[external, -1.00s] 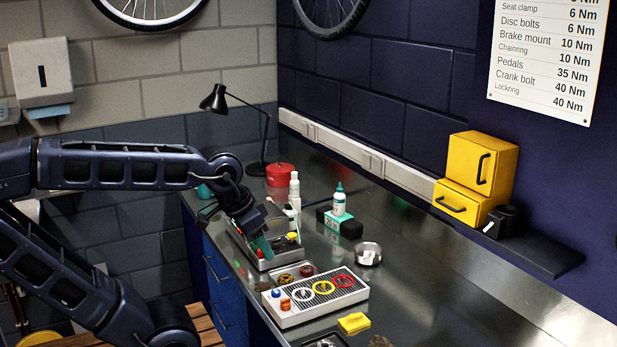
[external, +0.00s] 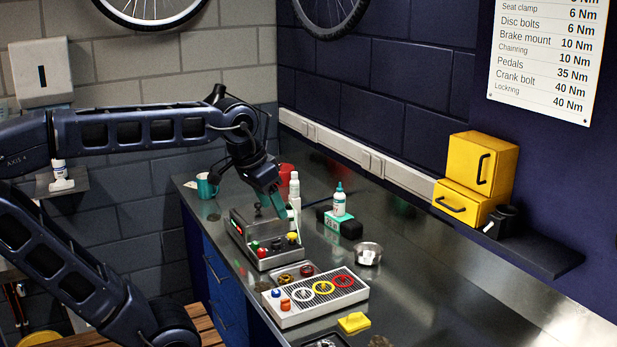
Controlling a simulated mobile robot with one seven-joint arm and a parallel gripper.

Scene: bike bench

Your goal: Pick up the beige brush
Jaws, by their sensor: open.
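My gripper (external: 271,209) is open, with teal fingers pointing down. It is over the back part of the grey control box (external: 269,256), just left of a slim white bottle (external: 294,188). I cannot tell its exact height above the bench or whether anything is between the fingers. I cannot make out the beige brush with certainty. A small brown thing (external: 380,342) is cut off at the bottom edge of the picture, and I cannot tell what it is.
A tray with coloured rings (external: 315,297), a metal bowl (external: 368,253), a teal-and-black block (external: 346,228) with a bottle (external: 339,200) and a yellow block (external: 354,323) stand on the bench (external: 440,310). A teal mug (external: 206,186) is at the back left. The right of the bench is clear.

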